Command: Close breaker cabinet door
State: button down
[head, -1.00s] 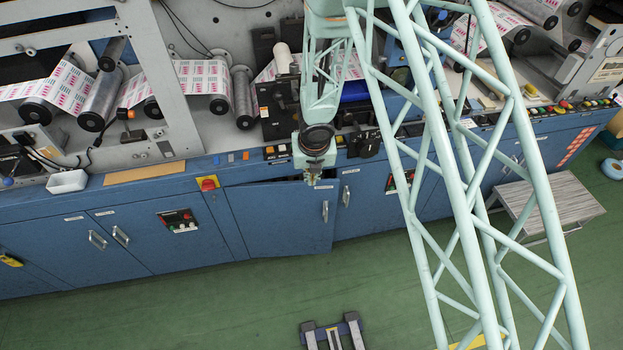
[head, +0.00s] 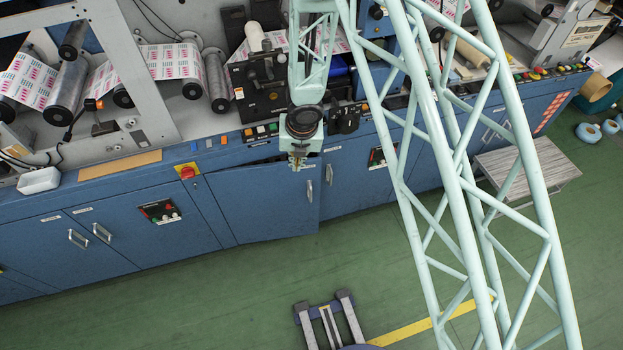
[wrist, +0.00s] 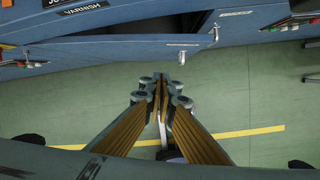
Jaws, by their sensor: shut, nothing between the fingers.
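The blue breaker cabinet door (head: 262,205) stands slightly ajar in the head view, with a dark gap along its top edge. Its metal handle (head: 310,190) is near its right edge, and the door swings out on that side. My gripper (head: 297,163) is shut and empty, and in the head view it overlaps the door's upper right corner. In the wrist view my gripper (wrist: 160,80) points toward the cabinet, with its fingertips over green floor just below the door (wrist: 110,50) and its handle (wrist: 182,55). I cannot tell whether it touches the door.
Closed blue doors (head: 140,215) with a button panel flank it. A red knob on a yellow plate (head: 187,171) is above left. A grey step (head: 530,170) stands at the right. The green floor (head: 200,300) in front is mostly clear.

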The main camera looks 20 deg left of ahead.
jog(key=w+d+f+m+t+y+b, duration=0.1)
jog(key=d+f+m+y+b, duration=0.4)
jog(key=d+f+m+b, duration=0.5)
jog(key=w+m+b, duration=0.1)
jog(key=m+b, duration=0.5)
jog(key=m, duration=0.1)
jog(key=shift+w+d+m, duration=0.2)
jog(key=shift+d+m, duration=0.15)
jog(key=shift+m, duration=0.05)
jog(key=shift+f, duration=0.15)
jog(key=b, duration=0.3)
send_near(307, 180)
notch_tip(307, 180, down, 4)
jog(key=a, duration=0.2)
jog(key=shift+w+a, duration=0.2)
jog(key=shift+w, duration=0.3)
